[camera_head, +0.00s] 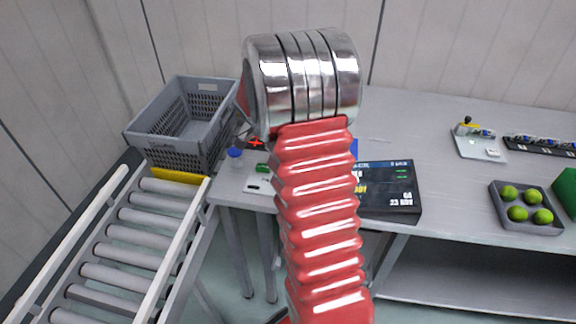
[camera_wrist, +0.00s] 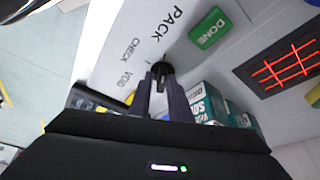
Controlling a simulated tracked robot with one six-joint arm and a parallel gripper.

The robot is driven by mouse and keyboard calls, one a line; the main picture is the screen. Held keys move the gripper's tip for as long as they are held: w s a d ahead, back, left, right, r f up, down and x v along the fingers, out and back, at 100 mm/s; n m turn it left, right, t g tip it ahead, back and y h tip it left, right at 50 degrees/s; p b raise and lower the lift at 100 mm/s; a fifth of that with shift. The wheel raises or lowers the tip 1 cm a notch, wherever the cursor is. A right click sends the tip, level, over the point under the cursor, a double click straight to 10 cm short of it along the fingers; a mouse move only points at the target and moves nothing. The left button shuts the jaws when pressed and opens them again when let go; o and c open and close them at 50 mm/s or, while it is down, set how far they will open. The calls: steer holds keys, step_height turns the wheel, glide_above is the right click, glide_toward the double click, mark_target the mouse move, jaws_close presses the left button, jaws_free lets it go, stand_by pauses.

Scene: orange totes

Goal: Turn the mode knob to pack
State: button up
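The mode knob (camera_wrist: 161,68) is small and black, on a white panel (camera_wrist: 120,72) lettered PACK, CHECK and VOID. In the wrist view my gripper (camera_wrist: 161,76) has its two dark fingertips close on either side of the knob and appears shut on it. The fingers hide part of the knob, and I cannot read its pointer. A green DONE button (camera_wrist: 210,28) sits beside the PACK lettering. In the head view the panel (camera_head: 257,187) shows partly, with its green button (camera_head: 262,168); my red arm hides the gripper and knob.
A scanner window with red lines (camera_wrist: 285,70) and teal-and-white boxes (camera_wrist: 207,104) lie close to the gripper. A grey crate (camera_head: 170,152), roller conveyor (camera_head: 130,235), blue-capped bottle (camera_head: 235,154), display (camera_head: 392,188) and tray of green fruit (camera_head: 525,224) stand around.

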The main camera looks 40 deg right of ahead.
steer(key=shift+o, duration=1.2)
steer(key=shift+w, duration=0.1)
steer(key=shift+w+a+r, duration=0.15)
steer(key=shift+a+r, duration=0.05)
steer(key=shift+r, duration=0.3)
steer(key=v, duration=1.2)
steer(key=shift+r, duration=0.3)
steer(key=shift+a, duration=0.1)
